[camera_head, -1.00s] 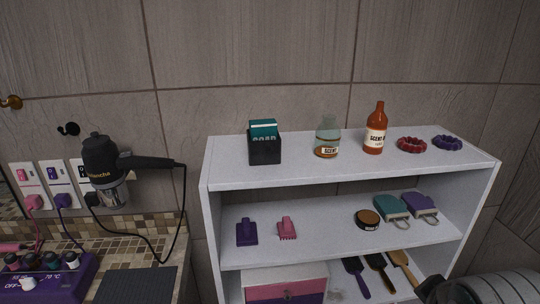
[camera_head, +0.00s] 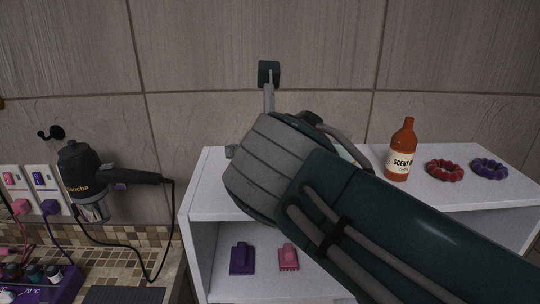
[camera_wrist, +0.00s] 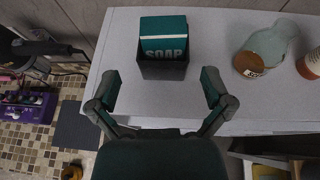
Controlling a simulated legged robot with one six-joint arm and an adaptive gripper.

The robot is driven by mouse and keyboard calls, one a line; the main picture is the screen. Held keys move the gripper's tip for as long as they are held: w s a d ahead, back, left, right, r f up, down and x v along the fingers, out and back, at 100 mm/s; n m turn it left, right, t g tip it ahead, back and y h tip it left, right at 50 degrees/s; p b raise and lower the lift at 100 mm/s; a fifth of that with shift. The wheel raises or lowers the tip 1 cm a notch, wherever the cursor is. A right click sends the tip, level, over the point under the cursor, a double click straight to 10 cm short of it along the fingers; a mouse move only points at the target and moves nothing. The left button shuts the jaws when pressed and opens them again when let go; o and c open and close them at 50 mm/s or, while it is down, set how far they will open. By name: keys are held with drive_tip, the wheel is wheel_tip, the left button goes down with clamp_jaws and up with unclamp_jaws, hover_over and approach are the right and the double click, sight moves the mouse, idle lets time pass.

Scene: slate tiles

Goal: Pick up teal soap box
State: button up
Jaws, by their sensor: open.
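The teal soap box (camera_wrist: 163,30) stands in a dark holder (camera_wrist: 163,69) on the top of the white shelf, seen in the wrist view; its white "SOAP" lettering faces my gripper. My gripper (camera_wrist: 158,87) is open and empty, with one finger to the left and one to the right, just in front of the holder. The fingers look apart from the box and holder. In the head view my arm and gripper cover the place of the soap box, so it is hidden there.
Red (camera_head: 445,170) and purple (camera_head: 489,168) scrunchies lie beyond. A tiled wall (camera_head: 200,60) rises behind the shelf (camera_head: 208,175). A hair dryer (camera_head: 85,175) hangs left.

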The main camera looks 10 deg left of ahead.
drive_tip(key=x, duration=0.9)
drive_tip(key=shift+w+d, duration=0.1)
drive_tip(key=shift+d, duration=0.05)
drive_tip(key=c, duration=1)
